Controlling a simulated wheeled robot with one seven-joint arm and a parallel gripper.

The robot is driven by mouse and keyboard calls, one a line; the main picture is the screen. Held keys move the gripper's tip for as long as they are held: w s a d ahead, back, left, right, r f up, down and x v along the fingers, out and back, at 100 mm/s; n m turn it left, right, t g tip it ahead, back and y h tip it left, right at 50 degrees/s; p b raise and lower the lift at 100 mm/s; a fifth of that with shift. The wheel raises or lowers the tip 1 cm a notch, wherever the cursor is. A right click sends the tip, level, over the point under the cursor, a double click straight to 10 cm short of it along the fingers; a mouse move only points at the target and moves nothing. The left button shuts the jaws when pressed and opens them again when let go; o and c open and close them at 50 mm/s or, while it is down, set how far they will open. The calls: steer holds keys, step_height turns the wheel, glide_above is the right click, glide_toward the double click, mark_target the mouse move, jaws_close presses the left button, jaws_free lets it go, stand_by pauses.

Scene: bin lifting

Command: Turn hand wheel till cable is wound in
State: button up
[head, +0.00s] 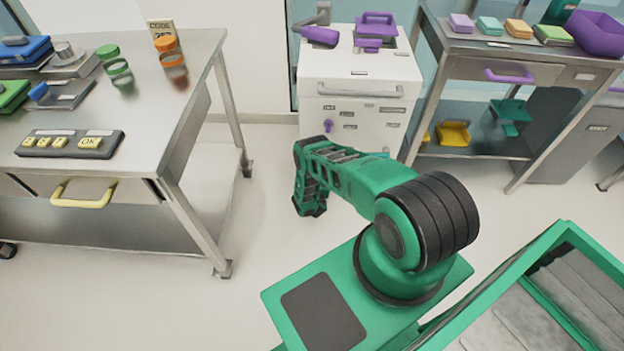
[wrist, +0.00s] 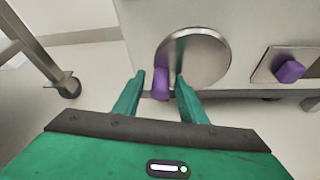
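The hand wheel (wrist: 205,60) is a round, shiny metal disc on the front of a pale cabinet in the wrist view. Its purple handle (wrist: 160,84) sticks out at the lower left of the disc. My gripper (wrist: 160,77) has two green fingers, spread apart, with the purple handle between their tips. A gap shows left of the handle; I cannot tell whether the right finger touches it. In the head view my arm covers the lower cabinet front, and the wheel does not show. No cable can be made out.
A purple knob (wrist: 289,72) on a metal plate sits right of the wheel. A table leg with a caster (wrist: 68,86) stands at left. In the head view, the white cabinet (head: 360,70) stands between a steel table (head: 150,110) and a shelf bench (head: 480,150).

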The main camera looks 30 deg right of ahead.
jaws_close()
steer(key=shift+a, duration=0.35)
steer(key=shift+d+r, duration=0.1)
steer(key=shift+d, duration=0.1)
steer(key=r+m+t+y, duration=0.1)
steer(key=m, duration=0.1)
steer(key=r+m+t, duration=0.1)
steer(key=shift+s+d+m+y, duration=0.1)
steer(key=shift+d+m+y, duration=0.25)
steer(key=shift+m+y, duration=0.05)
steer(key=shift+s+d+r+m+t+y, duration=0.15)
steer(key=shift+d+r+m+t+y, duration=0.15)
steer(key=shift+m, duration=0.35)
steer(key=shift+s+d+r+m+t+y, duration=0.1)
steer(key=shift+d+r+m+t, duration=0.2)
steer(key=shift+m, duration=0.4)
steer(key=shift+s+d+r+m+t+y, duration=0.15)
steer(key=shift+r+m+t+y, duration=0.2)
steer(key=shift+m, duration=0.3)
steer(key=shift+f, duration=0.1)
steer(key=shift+s+d, duration=0.1)
